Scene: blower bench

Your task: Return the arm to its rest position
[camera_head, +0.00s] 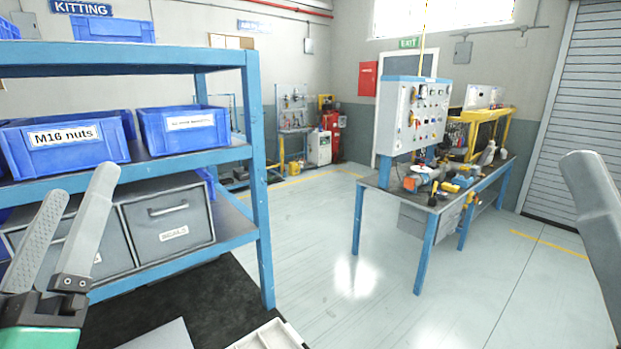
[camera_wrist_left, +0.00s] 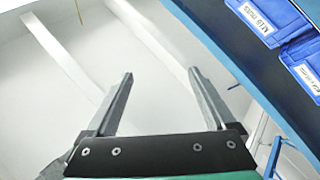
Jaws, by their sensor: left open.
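My left gripper (camera_head: 79,185) is at the lower left of the head view, in front of the blue shelf rack (camera_head: 258,180). Its two grey fingers point up, apart, with nothing between them. In the left wrist view the left gripper (camera_wrist_left: 160,75) is open and empty, with the pale ceiling behind its fingers. A smooth grey arm part of mine (camera_head: 597,205) shows at the right edge of the head view.
Blue bins, one the M16 nuts bin (camera_head: 62,156), and the grey SEALS box (camera_head: 166,222) stand on the rack close to the left gripper. A workbench (camera_head: 428,205) with a control panel (camera_head: 408,115) stands at right. The floor between (camera_head: 330,250) is clear.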

